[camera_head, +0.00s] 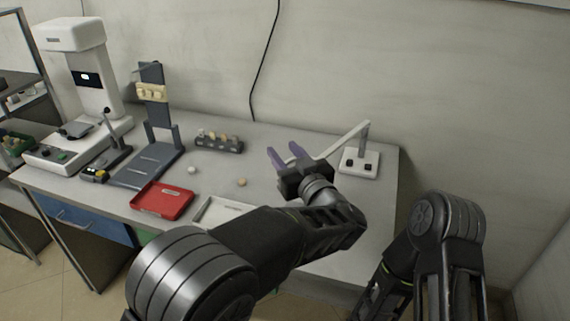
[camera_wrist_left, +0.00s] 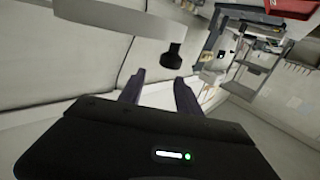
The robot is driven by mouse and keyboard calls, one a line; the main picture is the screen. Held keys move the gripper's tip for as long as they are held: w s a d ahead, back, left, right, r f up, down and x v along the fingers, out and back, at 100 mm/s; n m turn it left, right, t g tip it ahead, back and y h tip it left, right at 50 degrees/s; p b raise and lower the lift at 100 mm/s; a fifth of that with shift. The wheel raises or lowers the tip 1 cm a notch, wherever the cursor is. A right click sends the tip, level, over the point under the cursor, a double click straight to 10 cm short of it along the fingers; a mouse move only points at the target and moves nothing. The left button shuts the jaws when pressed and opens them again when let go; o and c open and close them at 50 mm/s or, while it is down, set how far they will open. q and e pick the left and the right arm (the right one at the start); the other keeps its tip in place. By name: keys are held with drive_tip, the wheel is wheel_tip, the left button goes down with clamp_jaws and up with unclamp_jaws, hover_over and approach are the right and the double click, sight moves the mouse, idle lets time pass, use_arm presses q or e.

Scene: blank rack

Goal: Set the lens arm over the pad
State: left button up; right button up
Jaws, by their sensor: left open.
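The lens arm (camera_head: 345,140) is a white bar on a short post, rising from a white base (camera_head: 360,164) with dark switches at the table's right end. It slopes down left towards my left gripper (camera_head: 284,154), which is open with purple fingers and hides its far end. In the left wrist view, a pale bar (camera_wrist_left: 110,27), apparently the lens arm, crosses ahead of the gripper (camera_wrist_left: 158,84). A black knob (camera_wrist_left: 172,56) hangs from it, just beyond and between the fingertips. No pad can be clearly made out. My right arm shows at right, its gripper out of view.
A red tray (camera_head: 163,201) and a pale tray (camera_head: 222,208) lie along the front edge. A grey rack (camera_head: 219,143) with small pieces stands at the back. A dark stand (camera_head: 155,120) and a white instrument (camera_head: 90,90) fill the left. Two small round pieces lie mid-table.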

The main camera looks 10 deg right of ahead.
use_arm(q)
wheel_tip(320, 180, up, 6)
drive_tip(key=shift+r, duration=0.15)
idle(0.3)
